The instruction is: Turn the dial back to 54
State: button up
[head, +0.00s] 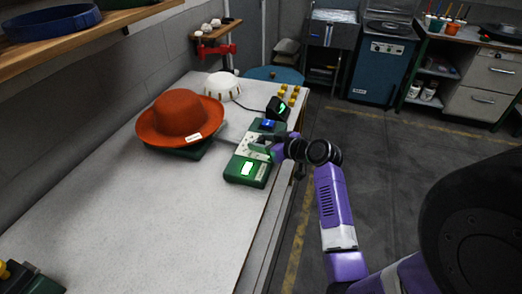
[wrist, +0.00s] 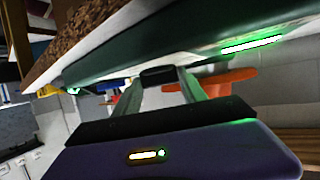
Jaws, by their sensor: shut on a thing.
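A green control box (head: 236,170) lies on the right edge of the workbench in the head view, with a lit green-white display (head: 247,169) at its near end. I cannot read the number. My gripper (head: 272,149) reaches the box from the right, over the bench edge. In the wrist view, the fingers of my gripper (wrist: 160,82) are shut on a small black dial (wrist: 157,73) at the face of the green box (wrist: 130,60). The display shows there as a thin glowing strip (wrist: 252,46). The dial's markings are hidden, and my gripper covers it in the head view.
An orange-red hat (head: 180,116) with a tag sits on a dark green base left of the box. Behind are a small dark device (head: 277,108) with a green light, several yellow pegs (head: 292,94) and a white dome (head: 222,85). The near bench (head: 120,220) is mostly clear.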

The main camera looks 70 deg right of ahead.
jog(key=n+y+b, duration=0.2)
jog(key=d+n+t+y+b, duration=0.1)
jog(key=y, duration=0.1)
jog(key=shift+f+n+b, duration=0.1)
jog(key=shift+n+b, duration=0.3)
jog(key=n+y+b, duration=0.4)
jog(key=y, duration=0.1)
jog(key=shift+d+g, duration=0.1)
jog(key=shift+g, duration=0.3)
jog(key=shift+n+y, duration=0.3)
jog(key=o, duration=1.4)
jog(key=shift+c, duration=0.2)
jog(key=v, duration=0.7)
jog(key=shift+s+d+r, duration=0.15)
jog(key=shift+s+r, duration=0.1)
jog(key=shift+s, duration=0.05)
